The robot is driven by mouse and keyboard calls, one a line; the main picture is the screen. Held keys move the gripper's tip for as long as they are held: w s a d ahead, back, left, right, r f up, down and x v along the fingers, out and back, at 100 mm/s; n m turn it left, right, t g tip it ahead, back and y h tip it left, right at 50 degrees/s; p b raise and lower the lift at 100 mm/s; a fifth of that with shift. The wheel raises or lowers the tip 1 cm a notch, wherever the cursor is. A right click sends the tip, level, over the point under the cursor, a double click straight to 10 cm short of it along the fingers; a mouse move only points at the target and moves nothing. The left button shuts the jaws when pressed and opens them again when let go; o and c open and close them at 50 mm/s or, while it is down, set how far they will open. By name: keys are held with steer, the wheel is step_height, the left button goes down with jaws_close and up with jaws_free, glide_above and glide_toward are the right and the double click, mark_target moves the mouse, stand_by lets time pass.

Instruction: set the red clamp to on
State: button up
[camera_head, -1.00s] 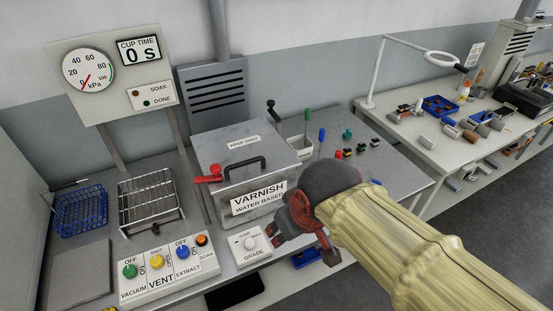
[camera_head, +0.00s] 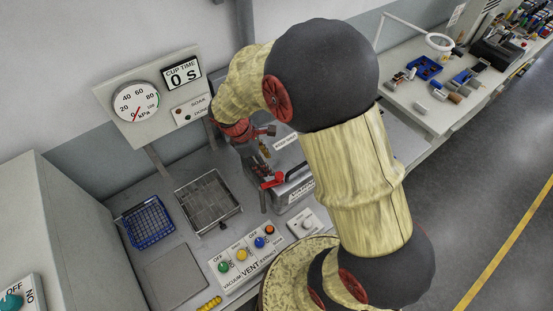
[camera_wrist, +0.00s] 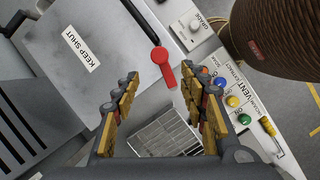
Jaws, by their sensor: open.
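The red clamp (camera_head: 272,181) sits on the front left edge of the grey varnish box (camera_head: 287,192), partly behind my arm in the head view. In the wrist view the red clamp (camera_wrist: 162,62) shows its round end and short lever, seen between and beyond my fingertips. My gripper (camera_head: 262,163) is above and near the clamp, pointing down. In the wrist view my gripper (camera_wrist: 165,88) is open, with yellow-padded fingers on either side and nothing held. I cannot tell whether a finger touches the clamp.
A switch panel (camera_head: 246,268) with coloured knobs and a grade dial (camera_head: 306,223) stand in front. A wire rack (camera_head: 209,202) and blue basket (camera_head: 147,223) are to the left. The lid's black handle (camera_wrist: 140,20) lies close to the clamp.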

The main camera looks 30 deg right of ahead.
mark_target(278, 175)
steer(key=shift+n, duration=0.6)
steer(key=shift+d+p+x, duration=0.15)
steer(key=shift+p+x, duration=0.4)
steer(key=shift+x, duration=1.6)
steer(key=shift+d+p+x, duration=0.15)
steer(key=shift+p+x, duration=0.4)
steer(key=shift+x, duration=1.6)
steer(key=shift+r+g, duration=0.15)
steer(key=shift+g, duration=0.15)
steer(key=c, duration=0.3)
steer(key=c, duration=0.8)
jaws_close()
